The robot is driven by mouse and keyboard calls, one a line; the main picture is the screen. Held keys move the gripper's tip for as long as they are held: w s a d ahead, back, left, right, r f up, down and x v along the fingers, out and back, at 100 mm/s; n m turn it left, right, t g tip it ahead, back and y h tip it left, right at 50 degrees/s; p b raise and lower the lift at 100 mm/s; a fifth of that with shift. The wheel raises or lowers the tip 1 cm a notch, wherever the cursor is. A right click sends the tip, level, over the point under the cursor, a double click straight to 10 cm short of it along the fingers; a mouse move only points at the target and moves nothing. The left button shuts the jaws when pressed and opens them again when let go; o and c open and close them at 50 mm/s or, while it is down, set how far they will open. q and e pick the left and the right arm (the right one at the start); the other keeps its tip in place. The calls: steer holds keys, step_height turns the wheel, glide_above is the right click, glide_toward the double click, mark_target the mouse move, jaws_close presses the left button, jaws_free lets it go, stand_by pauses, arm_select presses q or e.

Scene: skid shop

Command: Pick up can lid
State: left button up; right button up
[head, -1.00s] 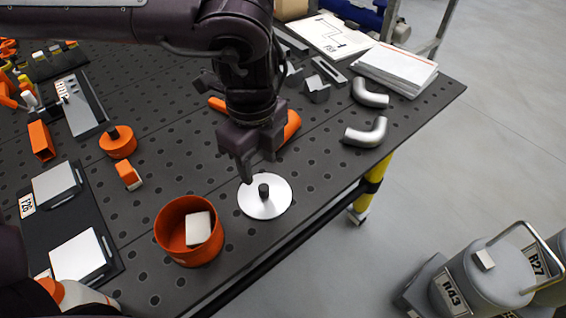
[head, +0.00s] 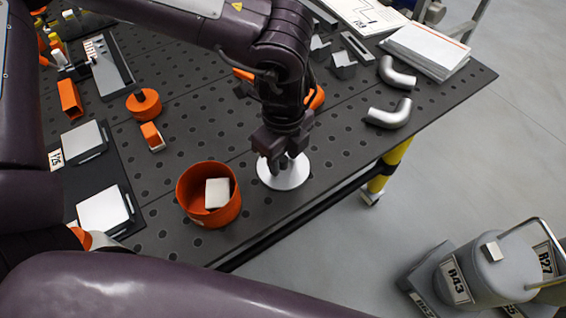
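The can lid (head: 294,178) is a round white-silver disc with a dark knob, lying on the dark perforated table near its front edge. My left gripper (head: 281,164) points down over the lid's middle, its fingertips at the knob. The fingers and wrist hide most of the knob, so I cannot tell whether they are closed on it. The lid looks flat on the table. The open orange can (head: 190,205) stands just left of the lid, with a whitish block (head: 217,193) inside. My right gripper is out of view.
Two silver pipe elbows (head: 389,113) and a stack of papers (head: 426,50) lie to the right. An orange round part (head: 144,104) and a dark tray (head: 118,176) with white-topped pieces lie left. Grey canisters (head: 485,275) stand below, beyond the table edge.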

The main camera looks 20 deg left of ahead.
arm_select(q)
jaws_close()
steer(key=shift+r, duration=0.1)
